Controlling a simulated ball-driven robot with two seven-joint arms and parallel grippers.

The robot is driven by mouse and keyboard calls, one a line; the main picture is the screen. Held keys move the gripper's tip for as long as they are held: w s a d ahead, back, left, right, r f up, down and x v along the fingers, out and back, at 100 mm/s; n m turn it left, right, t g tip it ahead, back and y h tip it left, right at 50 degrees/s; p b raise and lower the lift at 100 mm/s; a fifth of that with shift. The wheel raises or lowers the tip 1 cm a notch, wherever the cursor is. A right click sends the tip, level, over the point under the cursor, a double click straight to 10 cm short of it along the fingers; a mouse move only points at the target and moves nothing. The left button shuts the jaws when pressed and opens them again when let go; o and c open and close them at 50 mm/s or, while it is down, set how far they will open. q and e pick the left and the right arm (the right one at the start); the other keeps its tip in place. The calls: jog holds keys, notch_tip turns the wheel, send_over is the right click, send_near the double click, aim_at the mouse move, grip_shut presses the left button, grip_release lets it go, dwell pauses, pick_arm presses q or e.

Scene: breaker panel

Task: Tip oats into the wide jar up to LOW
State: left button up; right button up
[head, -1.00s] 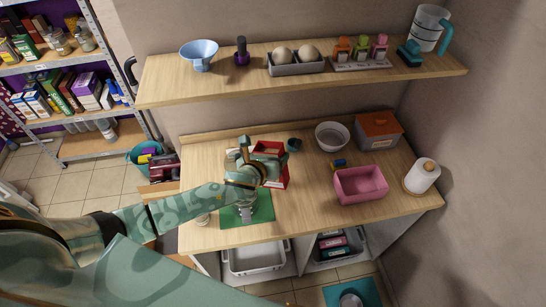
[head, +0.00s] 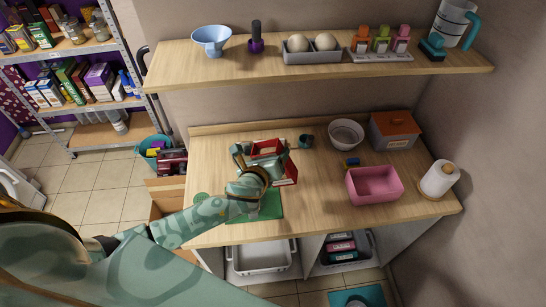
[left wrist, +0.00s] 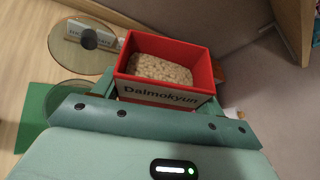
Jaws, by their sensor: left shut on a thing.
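A red open-topped box labelled "Dalmokyun" (left wrist: 165,58) holds pale oats. My left gripper (left wrist: 160,95) is shut on it, with a finger at each side. In the head view the box (head: 287,172) is above the worktop, partly behind my left gripper (head: 258,168). A clear round rim (left wrist: 66,100), possibly the wide jar, shows beside the box over the green mat (left wrist: 32,110); its body and any LOW mark are hidden. A clear disc with a dark knob (left wrist: 88,40), apparently a lid, lies near it. My right gripper is not in view.
On the worktop to the right are a pink bin (head: 374,185), a white bowl (head: 346,134), an orange-lidded box (head: 394,129) and a paper roll (head: 439,179). A small dark cup (head: 305,140) stands behind. A loaded shelf (head: 320,70) overhangs the back.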

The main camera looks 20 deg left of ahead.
pick_arm(q)
jog(key=shift+s+a+f+n+y+b, duration=0.25)
jog(key=shift+a+f+n+b, duration=0.1)
jog(key=shift+n+b, duration=0.25)
jog(key=shift+s+a+f+n+y+b, duration=0.2)
jog(key=shift+s+f+n+b, duration=0.1)
jog(key=shift+n+b, duration=0.3)
jog(key=shift+w+f+n+t+h+b, duration=0.1)
jog(key=shift+f+n+t+h+b, duration=0.25)
jog(key=shift+b, duration=0.35)
jog(key=shift+d+f+n+t+h+b, duration=0.1)
jog(key=shift+f+n+t+h+b, duration=0.35)
jog(key=shift+n+b, duration=1)
jog(key=shift+m+b, duration=0.35)
jog(key=shift+m, duration=0.05)
jog(key=shift+f+b, duration=0.1)
jog(key=shift+b, duration=0.25)
jog(key=shift+f+n, duration=0.1)
jog(key=shift+n, duration=0.2)
jog(key=shift+f+t+b, duration=0.1)
jog(key=shift+t+b, duration=0.2)
jog(key=shift+b, duration=0.15)
